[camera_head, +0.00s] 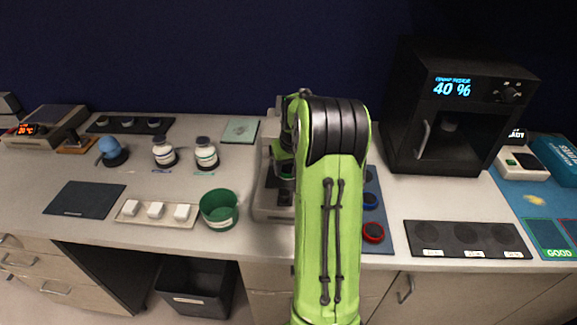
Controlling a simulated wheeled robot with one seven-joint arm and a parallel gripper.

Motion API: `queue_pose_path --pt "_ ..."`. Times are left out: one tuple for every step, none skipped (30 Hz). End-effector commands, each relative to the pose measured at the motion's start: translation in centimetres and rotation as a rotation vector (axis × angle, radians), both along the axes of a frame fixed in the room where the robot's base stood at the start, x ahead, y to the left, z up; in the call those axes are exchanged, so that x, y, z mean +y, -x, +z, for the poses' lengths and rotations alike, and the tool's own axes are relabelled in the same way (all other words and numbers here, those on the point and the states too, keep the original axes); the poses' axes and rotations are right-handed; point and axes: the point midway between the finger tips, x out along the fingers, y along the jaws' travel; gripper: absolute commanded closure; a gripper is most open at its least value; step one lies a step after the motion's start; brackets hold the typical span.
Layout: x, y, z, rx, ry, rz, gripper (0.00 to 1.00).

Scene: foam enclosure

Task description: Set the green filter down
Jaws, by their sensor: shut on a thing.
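My gripper (284,188) points down over a grey machine (268,208) at the middle of the bench, left of my green arm. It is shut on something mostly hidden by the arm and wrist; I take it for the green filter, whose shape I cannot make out. A dark blue mat (383,242) shows right of the arm. On it lie a red-rimmed round filter (373,232) and a blue-rimmed one (372,200), with a dark round spot behind them. My arm hides the mat's left part.
A green round bin (219,210) and a tray (130,218) with white blocks stand left of the machine. Two jars (205,153) stand behind them. A black oven (458,105) and a dark plate (465,240) with round spots are on the right.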

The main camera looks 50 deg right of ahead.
Motion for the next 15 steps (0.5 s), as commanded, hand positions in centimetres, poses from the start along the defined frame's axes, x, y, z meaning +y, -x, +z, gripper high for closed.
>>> queue_pose_path --pt "0.00 -0.01 -0.06 0.000 0.000 0.000 0.72" --pt "0.01 -0.01 -0.19 0.000 0.000 0.000 0.72" --pt "0.00 -0.01 -0.33 0.000 0.000 0.001 0.72" --pt "0.01 -0.02 -0.44 0.000 0.000 0.001 0.72" --pt "0.00 -0.01 -0.34 0.000 0.000 0.001 0.38" --pt "0.02 -0.01 -0.31 0.000 0.000 0.001 0.31" --pt "0.02 -0.01 -0.30 0.000 0.000 0.001 0.27" --pt "0.03 -0.01 -0.30 0.000 -0.001 0.001 0.22" --pt "0.04 -0.02 -0.30 0.000 -0.001 0.001 0.17" --pt "0.05 -0.02 -0.29 0.000 -0.001 0.001 0.17" --pt "0.04 -0.03 -0.29 0.000 -0.001 0.001 0.17" --pt "0.04 -0.03 -0.29 0.000 -0.001 0.001 0.17" --pt "0.04 -0.03 -0.29 0.000 -0.001 0.001 0.17" --pt "0.04 -0.03 -0.29 0.000 -0.001 0.001 0.17" --pt "0.04 -0.03 -0.29 0.000 -0.001 0.001 0.17"
